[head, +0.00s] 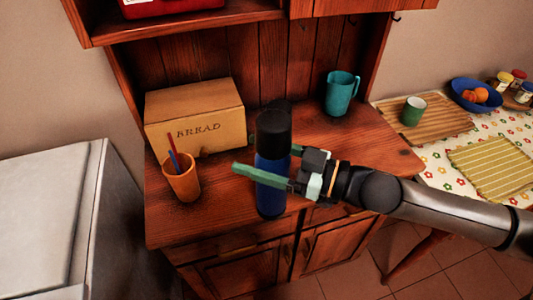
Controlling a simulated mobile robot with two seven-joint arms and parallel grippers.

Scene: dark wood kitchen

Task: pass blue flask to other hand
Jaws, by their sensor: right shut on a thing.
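The blue flask (270,195) has a black cap and stands upright in the middle of the head view, in front of the wooden cabinet. My right gripper (268,172) comes in from the right and is shut on the flask around its upper body, just below the cap. One green finger passes across the flask's front; the other is largely hidden behind it. I cannot tell whether the flask's base touches the counter edge or hangs in front of it. My left gripper is not in view.
On the cabinet's counter (215,215) are a bread box (195,115), an orange cup (181,184) with sticks, and a teal pitcher (341,93). A white appliance (50,215) is at left. A table at right holds a green cup (412,111) and a blue bowl (462,87).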

